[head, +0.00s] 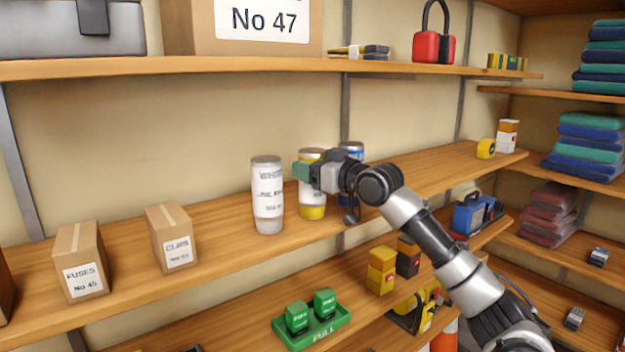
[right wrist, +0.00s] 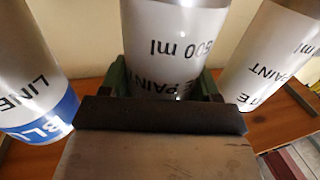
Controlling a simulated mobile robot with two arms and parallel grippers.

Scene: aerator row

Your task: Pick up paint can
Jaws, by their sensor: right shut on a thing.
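Three paint cans stand in a row on the middle shelf. The white can (head: 267,195) is on the left. A can with a yellow band (head: 313,211) is in the middle, and a blue-banded can (head: 352,147) is partly hidden behind my right arm. My right gripper (head: 305,171) is shut on the yellow-banded can; its green fingers sit on both sides of that can (right wrist: 165,45) in the right wrist view. There the blue-banded can (right wrist: 35,90) is at left and the white can (right wrist: 265,60) at right, both apart from the fingers. My left gripper is not in view.
Boxes marked fuses (head: 82,262) and clips (head: 172,238) stand further left on the same shelf. The upper shelf (head: 200,66) runs above the cans. Below are a green tray (head: 312,335) and yellow and dark boxes (head: 381,270). A tape measure (head: 486,149) sits far right.

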